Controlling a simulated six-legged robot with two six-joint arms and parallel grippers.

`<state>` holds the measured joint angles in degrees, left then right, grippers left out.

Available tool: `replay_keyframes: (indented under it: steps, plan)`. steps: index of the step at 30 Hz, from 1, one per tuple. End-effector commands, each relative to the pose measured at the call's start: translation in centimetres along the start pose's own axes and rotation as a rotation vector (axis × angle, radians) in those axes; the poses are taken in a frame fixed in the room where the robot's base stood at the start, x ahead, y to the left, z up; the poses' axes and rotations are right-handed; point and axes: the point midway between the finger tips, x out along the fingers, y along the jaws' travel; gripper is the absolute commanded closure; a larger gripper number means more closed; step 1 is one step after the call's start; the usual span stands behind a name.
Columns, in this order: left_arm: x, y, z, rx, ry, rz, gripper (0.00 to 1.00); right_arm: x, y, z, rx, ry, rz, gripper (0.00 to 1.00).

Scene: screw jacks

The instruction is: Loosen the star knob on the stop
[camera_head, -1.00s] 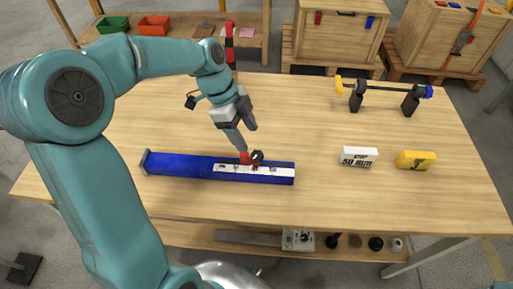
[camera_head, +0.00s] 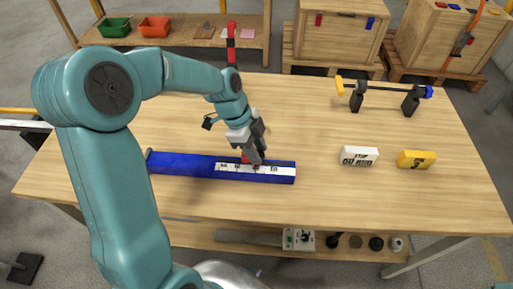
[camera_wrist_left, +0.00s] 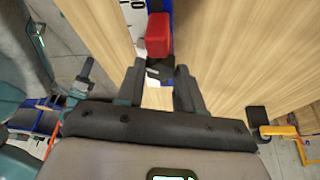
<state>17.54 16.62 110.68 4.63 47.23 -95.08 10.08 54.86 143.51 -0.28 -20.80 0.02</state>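A blue rail (camera_head: 180,163) with a white scale strip (camera_head: 283,169) lies along the table. A red stop (camera_head: 245,159) sits on it, mostly hidden by my gripper; it also shows in the left wrist view (camera_wrist_left: 158,35). The black star knob (camera_wrist_left: 158,70) shows beside the red stop in the left wrist view and is hidden in the head view. My left gripper (camera_head: 256,161) is down at the stop. In the left wrist view its two fingers (camera_wrist_left: 160,75) are apart, with the knob between or just beyond their tips. I cannot tell whether they touch it. My right gripper is out of view.
A white block with STOP lettering (camera_head: 358,156) and a yellow block (camera_head: 416,159) stand to the right on the table (camera_head: 330,205). A rod on black stands (camera_head: 410,102) is at the back right. The table's front is clear.

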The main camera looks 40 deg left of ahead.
Motion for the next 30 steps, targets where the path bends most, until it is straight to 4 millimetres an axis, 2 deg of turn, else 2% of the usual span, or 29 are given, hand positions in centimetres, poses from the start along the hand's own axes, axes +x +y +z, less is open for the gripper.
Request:
replay_keyframes:
  steps: [11,21,30]
  plan:
    - [0.2,0.1,0.1,-0.096,0.0,-0.041,0.94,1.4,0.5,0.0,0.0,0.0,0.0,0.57]
    - [0.2,0.2,0.0,-0.334,0.001,-0.14,0.94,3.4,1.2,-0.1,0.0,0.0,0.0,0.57]
    - [0.0,0.3,-0.1,-0.511,0.002,-0.214,0.94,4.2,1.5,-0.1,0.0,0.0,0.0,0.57]
